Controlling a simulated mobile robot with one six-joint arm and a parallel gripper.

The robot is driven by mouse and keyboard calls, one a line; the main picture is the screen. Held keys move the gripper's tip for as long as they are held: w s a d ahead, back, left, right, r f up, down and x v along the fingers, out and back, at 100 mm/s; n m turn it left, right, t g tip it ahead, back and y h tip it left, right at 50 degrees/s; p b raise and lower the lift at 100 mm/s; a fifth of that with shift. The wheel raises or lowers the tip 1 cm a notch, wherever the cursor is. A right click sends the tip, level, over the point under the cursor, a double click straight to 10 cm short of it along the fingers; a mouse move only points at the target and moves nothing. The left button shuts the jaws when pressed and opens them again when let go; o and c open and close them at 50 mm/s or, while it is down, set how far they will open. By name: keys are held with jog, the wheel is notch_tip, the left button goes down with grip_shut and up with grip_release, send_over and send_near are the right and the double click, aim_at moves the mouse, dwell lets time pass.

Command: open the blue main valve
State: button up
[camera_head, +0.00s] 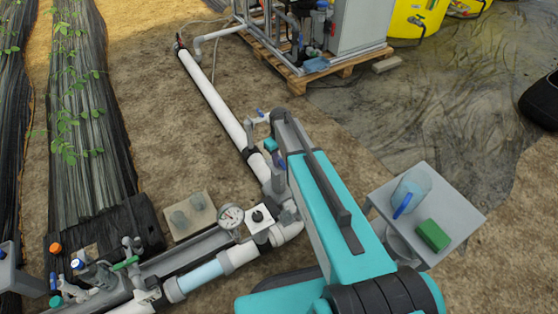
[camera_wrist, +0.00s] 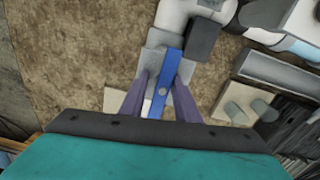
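In the wrist view a blue lever handle (camera_wrist: 168,72) runs up and down the picture in front of a grey valve body (camera_wrist: 156,40). White pipe shows behind its lower part. My gripper (camera_wrist: 163,78) has its two purple fingers on either side of the handle. A gap shows between the left finger and the handle; whether the right finger touches it I cannot tell. In the head view my gripper is down at the white main pipe (camera_head: 208,92), near its lower end, and my arm hides most of the valve.
A pressure gauge (camera_head: 230,216) and a white box with a black knob (camera_head: 259,216) stand left of my arm. A manifold with small coloured valves (camera_head: 100,272) lies lower left. A grey stand (camera_head: 455,205) holds a jug (camera_head: 411,190) and green block (camera_head: 433,235). Bare soil lies left of the pipe.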

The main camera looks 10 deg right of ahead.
jog(key=shift+a+r+p, duration=0.15)
jog(key=shift+r+p, duration=1.45)
jog(key=shift+r, duration=0.5)
jog(key=shift+a+r+p, duration=0.15)
jog(key=shift+r+p, duration=1.45)
jog(key=shift+r, duration=0.45)
jog(key=shift+c, duration=0.3)
